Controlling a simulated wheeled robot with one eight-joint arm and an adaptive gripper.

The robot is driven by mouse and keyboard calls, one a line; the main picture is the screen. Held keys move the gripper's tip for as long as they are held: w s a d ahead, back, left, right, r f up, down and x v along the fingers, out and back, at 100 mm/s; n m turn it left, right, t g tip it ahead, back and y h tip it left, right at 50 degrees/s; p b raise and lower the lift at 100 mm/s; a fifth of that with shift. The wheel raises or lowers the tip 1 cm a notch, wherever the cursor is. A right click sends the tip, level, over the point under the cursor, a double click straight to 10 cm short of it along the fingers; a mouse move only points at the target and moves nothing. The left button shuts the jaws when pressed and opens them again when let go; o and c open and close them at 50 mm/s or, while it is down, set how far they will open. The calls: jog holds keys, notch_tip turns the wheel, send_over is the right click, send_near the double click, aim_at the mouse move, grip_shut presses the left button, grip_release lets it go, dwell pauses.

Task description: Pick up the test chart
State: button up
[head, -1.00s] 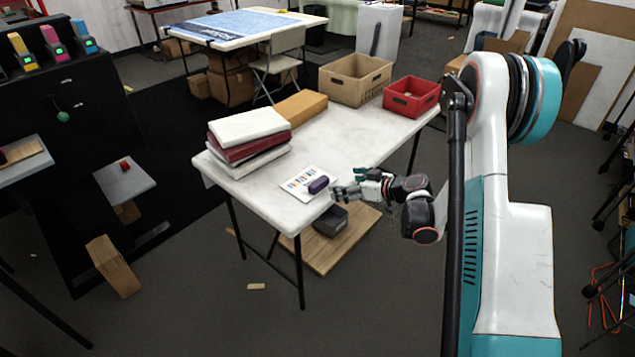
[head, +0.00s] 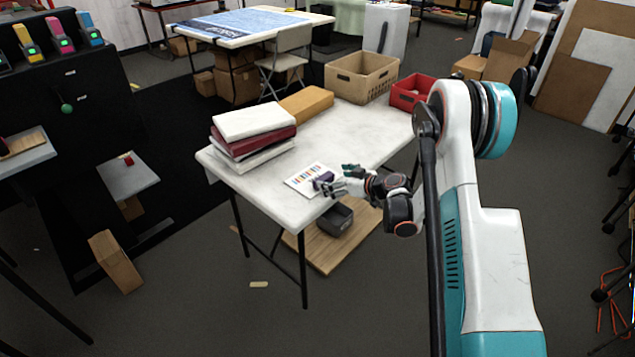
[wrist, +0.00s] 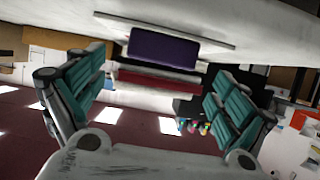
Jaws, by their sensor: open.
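The test chart (head: 300,178) is a flat white sheet with rows of coloured bars, lying at the near edge of the white table. A dark purple block (head: 322,178) sits on its right side. In the wrist view the chart (wrist: 112,20) is a thin white plate, with the purple block (wrist: 163,46) ahead between the fingers. My gripper (head: 340,180) is at the table's near edge, right beside the block in the head view. Its teal-padded fingers (wrist: 155,78) are spread wide and empty. In the head view the fingers partly cover the block and the chart's right edge.
A stack of books or binders (head: 252,138) lies left of the chart on the table (head: 345,130). A cardboard-coloured box (head: 306,103), a tan crate (head: 362,78) and a red crate (head: 408,92) stand behind. The table's middle is clear. A dark bin (head: 336,220) is below.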

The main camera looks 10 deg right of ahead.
aim_at(325, 178)
jog(key=b+x, duration=0.1)
jog(key=x, duration=0.1)
jog(key=b+x, duration=0.1)
jog(key=x, duration=0.1)
jog(key=shift+s+f, duration=0.1)
jog(key=shift+f, duration=0.15)
jog(key=shift+w+a, duration=0.15)
jog(key=shift+w, duration=0.2)
jog(key=c, duration=1.2)
jog(key=shift+o, duration=0.2)
jog(key=shift+r, duration=0.1)
